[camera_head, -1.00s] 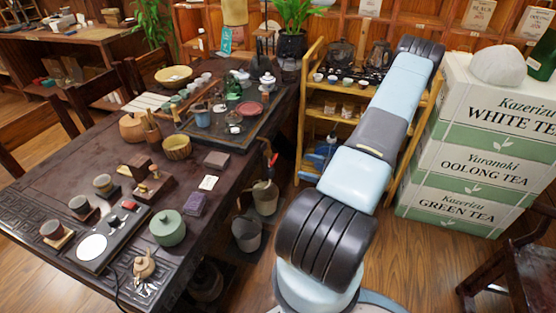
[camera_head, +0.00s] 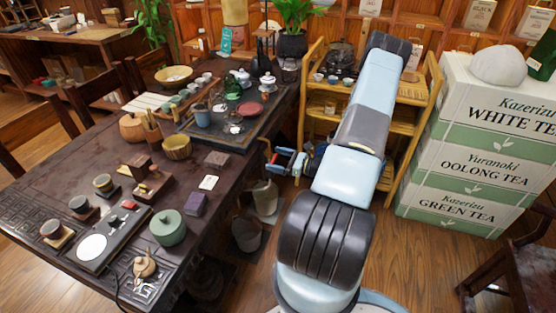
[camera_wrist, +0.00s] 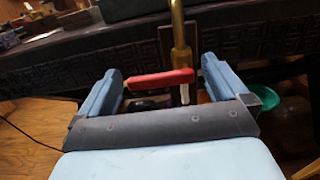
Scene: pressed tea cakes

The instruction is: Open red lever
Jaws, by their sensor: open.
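The red lever (camera_wrist: 160,80) shows in the wrist view as a short bar lying nearly level across a brass pipe (camera_wrist: 178,35) at the table's side. My gripper (camera_wrist: 160,66) is open, with one blue finger on each side of the lever. I see gaps between the lever and both fingers, and I cannot tell the depth exactly. In the head view my gripper (camera_head: 285,162) is at the right edge of the dark tea table (camera_head: 120,175).
Grey buckets (camera_head: 247,234) stand on the floor below the table edge. A wooden shelf (camera_head: 412,92) stands behind my arm, and stacked tea boxes (camera_head: 465,160) are at the right. The table carries cups, a green lidded pot (camera_head: 168,228) and a tea tray.

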